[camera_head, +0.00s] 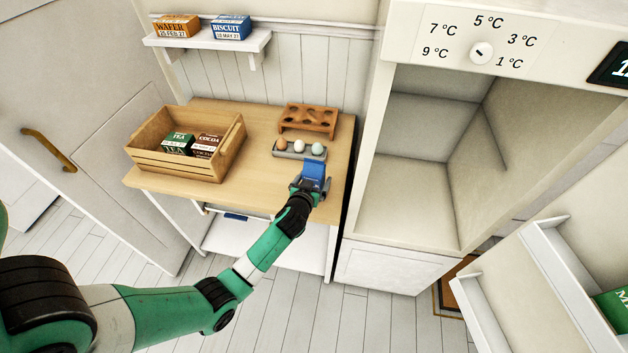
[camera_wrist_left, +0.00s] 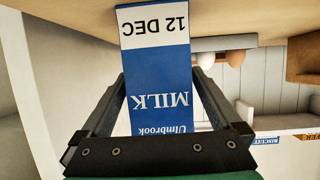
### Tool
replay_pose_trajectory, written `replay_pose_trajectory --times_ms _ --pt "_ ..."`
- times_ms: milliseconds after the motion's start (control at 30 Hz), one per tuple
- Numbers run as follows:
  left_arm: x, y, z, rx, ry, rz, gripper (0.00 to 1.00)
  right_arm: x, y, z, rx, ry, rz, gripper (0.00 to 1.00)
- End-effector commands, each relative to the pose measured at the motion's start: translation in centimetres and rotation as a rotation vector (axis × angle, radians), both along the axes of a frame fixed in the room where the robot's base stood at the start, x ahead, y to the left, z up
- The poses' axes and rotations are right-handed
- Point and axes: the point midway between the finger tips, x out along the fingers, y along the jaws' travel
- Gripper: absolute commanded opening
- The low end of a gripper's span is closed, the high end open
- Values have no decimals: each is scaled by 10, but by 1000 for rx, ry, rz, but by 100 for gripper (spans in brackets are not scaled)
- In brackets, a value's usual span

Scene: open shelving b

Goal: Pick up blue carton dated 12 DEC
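The blue milk carton (camera_head: 314,170) has a white label reading "12 DEC". It fills the middle of the left wrist view (camera_wrist_left: 158,75), where its print appears upside down. My left gripper (camera_head: 311,186) has one finger along each side of the carton and looks shut on it. In the head view the carton is by the front right edge of the wooden table, in front of the egg tray. Its lower part is hidden by the gripper. My right gripper is in neither view.
A wooden crate (camera_head: 180,165) with tea and cocoa boxes stands on the table (camera_head: 255,130). An egg tray (camera_head: 299,151) and brown rack (camera_head: 308,119) are behind the gripper. The open, empty fridge (camera_head: 410,200) is to the right; its door holds a green carton (camera_head: 613,308).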

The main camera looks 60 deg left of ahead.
Motion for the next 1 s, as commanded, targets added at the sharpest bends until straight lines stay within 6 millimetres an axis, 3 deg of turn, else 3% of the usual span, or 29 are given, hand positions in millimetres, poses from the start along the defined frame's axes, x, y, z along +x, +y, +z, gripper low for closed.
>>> replay_pose_trajectory --times_ms 67,500,1000 --pt "0 0 0 0 0 0 82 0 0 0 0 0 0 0" --pt "0 0 0 0 0 0 3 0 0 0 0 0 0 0" --pt "1 0 9 3 -4 -1 0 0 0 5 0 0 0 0"
